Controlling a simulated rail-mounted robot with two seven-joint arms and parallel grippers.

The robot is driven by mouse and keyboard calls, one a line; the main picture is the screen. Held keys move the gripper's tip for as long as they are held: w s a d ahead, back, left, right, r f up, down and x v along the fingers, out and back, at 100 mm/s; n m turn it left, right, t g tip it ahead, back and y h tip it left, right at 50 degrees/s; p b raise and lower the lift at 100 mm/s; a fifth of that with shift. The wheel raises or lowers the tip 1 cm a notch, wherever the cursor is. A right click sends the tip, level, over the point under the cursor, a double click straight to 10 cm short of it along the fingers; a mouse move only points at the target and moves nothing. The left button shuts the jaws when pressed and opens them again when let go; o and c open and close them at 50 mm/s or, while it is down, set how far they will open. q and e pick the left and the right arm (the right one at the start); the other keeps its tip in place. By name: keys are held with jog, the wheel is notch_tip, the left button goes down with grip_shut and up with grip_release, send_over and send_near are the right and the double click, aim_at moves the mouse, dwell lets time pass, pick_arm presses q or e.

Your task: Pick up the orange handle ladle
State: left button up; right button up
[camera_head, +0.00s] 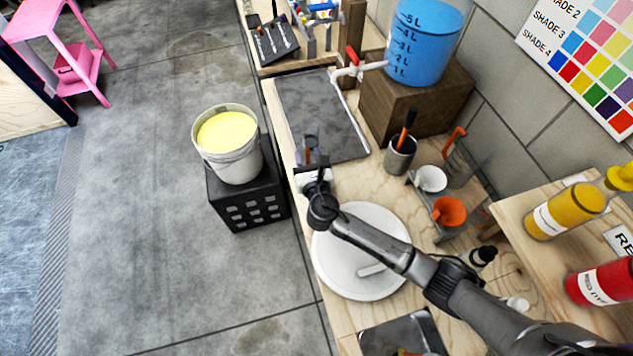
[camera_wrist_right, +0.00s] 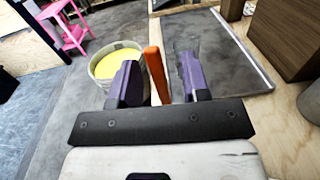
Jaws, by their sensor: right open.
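An orange handle (camera_wrist_right: 157,74), which fits the ladle, shows in the right wrist view between the two fingers of my right gripper (camera_wrist_right: 160,78). The fingers are apart, with the handle nearer the left one. The ladle's other end is hidden or cannot be made out. In the head view my right gripper (camera_head: 310,150) is over the bench's left edge, beside the grey slab. I cannot make out the handle there. Another orange-and-black handle (camera_head: 407,124) stands in a grey cup (camera_head: 399,157) to the right. My left gripper is not in view.
A bucket of yellow paint (camera_head: 229,155) stands on a black crate (camera_head: 246,200) left of the bench. A white round plate (camera_head: 340,270) lies below my right arm. The dark slab (camera_head: 325,110), blue container (camera_head: 424,45) and orange funnel (camera_head: 449,211) are nearby.

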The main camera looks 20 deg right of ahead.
jog(key=shift+c, duration=1.4)
grip_shut()
jog(key=shift+r, duration=0.1)
